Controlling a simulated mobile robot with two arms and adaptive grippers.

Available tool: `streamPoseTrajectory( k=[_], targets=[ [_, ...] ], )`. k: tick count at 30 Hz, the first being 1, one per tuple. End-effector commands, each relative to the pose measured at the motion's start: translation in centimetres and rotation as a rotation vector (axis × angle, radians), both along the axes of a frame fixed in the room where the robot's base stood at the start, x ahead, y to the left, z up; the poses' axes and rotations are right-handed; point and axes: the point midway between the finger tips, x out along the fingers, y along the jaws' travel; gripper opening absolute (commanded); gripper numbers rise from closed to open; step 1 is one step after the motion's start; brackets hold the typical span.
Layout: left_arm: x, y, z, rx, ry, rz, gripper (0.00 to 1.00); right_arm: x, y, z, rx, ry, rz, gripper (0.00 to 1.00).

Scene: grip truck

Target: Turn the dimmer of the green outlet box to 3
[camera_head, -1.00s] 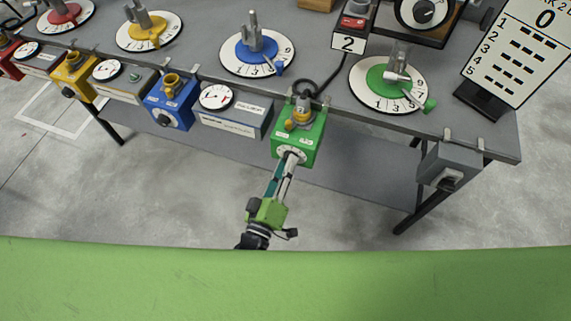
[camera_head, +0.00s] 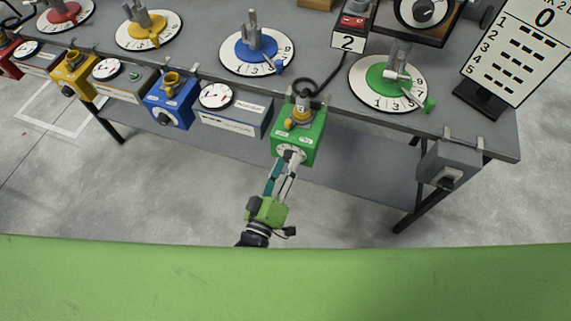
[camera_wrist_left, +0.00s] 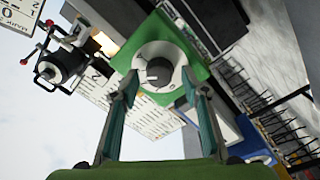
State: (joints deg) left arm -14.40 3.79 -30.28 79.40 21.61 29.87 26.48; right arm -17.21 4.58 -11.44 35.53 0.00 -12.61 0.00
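The green outlet box (camera_head: 311,147) hangs on the table's front edge, with a yellow-and-grey plug on top. Its dimmer is a white round dial with a dark knob on the front face, seen best in the left wrist view (camera_wrist_left: 158,72). Its numbers are too small to read there. My left gripper (camera_head: 289,161) reaches the dial from below and in front. In the left wrist view its two fingers (camera_wrist_left: 158,88) stand apart, one on each side of the dial. I cannot tell whether they touch the knob. My right gripper is not in view.
A blue outlet box (camera_head: 168,108) and a grey gauge box (camera_head: 232,118) hang to the left. A grey box (camera_head: 447,164) hangs to the right. A green numbered disc (camera_head: 386,80) and a scoreboard (camera_head: 520,50) stand on the table. The floor in front is clear.

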Motion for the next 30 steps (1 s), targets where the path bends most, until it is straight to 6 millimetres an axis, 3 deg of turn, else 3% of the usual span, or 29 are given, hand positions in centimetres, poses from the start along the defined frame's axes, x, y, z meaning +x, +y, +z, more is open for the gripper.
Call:
streamPoseTrajectory(
  k=[8,21,30],
  targets=[
    [-1.5,0.6,-0.1,0.000,0.001,0.000,0.42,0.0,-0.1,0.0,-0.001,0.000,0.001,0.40],
    [-9.7,3.4,-0.5,0.001,0.002,-0.001,0.42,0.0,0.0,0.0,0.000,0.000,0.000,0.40],
    [-11.3,4.0,-0.5,0.000,-0.001,-0.001,0.42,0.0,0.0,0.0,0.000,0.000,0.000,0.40]
  ],
)
